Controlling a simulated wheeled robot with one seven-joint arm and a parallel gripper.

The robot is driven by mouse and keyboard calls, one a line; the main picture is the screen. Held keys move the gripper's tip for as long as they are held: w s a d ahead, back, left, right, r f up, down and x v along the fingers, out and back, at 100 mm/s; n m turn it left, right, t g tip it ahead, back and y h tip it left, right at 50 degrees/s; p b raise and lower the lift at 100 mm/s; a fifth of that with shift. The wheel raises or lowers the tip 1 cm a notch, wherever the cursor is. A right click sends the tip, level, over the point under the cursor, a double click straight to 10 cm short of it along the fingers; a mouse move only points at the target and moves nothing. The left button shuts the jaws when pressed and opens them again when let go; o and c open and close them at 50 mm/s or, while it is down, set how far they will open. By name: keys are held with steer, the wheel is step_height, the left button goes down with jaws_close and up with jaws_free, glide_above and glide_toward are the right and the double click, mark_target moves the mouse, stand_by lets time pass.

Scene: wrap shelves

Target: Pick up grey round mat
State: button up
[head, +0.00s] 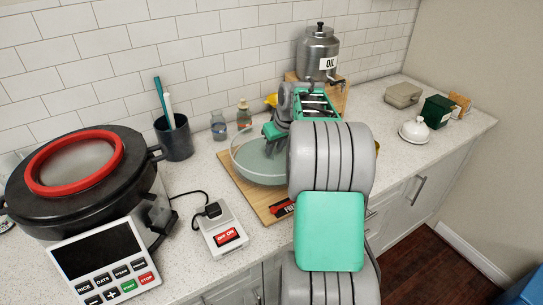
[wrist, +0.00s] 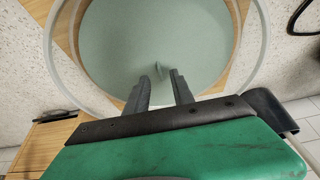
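The grey round mat (wrist: 165,30) shows as a smooth grey-green disc filling the middle of the glass bowl (wrist: 256,50) in the wrist view. A small pale bump stands up on it near the fingertips. In the head view the bowl (head: 236,150) stands on a wooden board and the mat (head: 262,168) shows through its glass. My gripper (wrist: 160,78) is over the bowl with its two fingers apart and nothing clearly between them. In the head view my gripper (head: 272,132) is at the bowl's far rim. Whether the fingertips touch the mat cannot be told.
A steel oil can (head: 318,52) stands behind my arm. A large black cooker (head: 90,190) fills the left. The wooden board (head: 247,190) lies beneath the bowl.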

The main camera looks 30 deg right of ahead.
mark_target(272, 156)
steer(key=x, duration=0.2)
steer(key=shift+w+f, duration=0.15)
steer(key=shift+f, duration=0.05)
steer(key=shift+c, duration=0.3)
jaws_close()
stand_by(0.9)
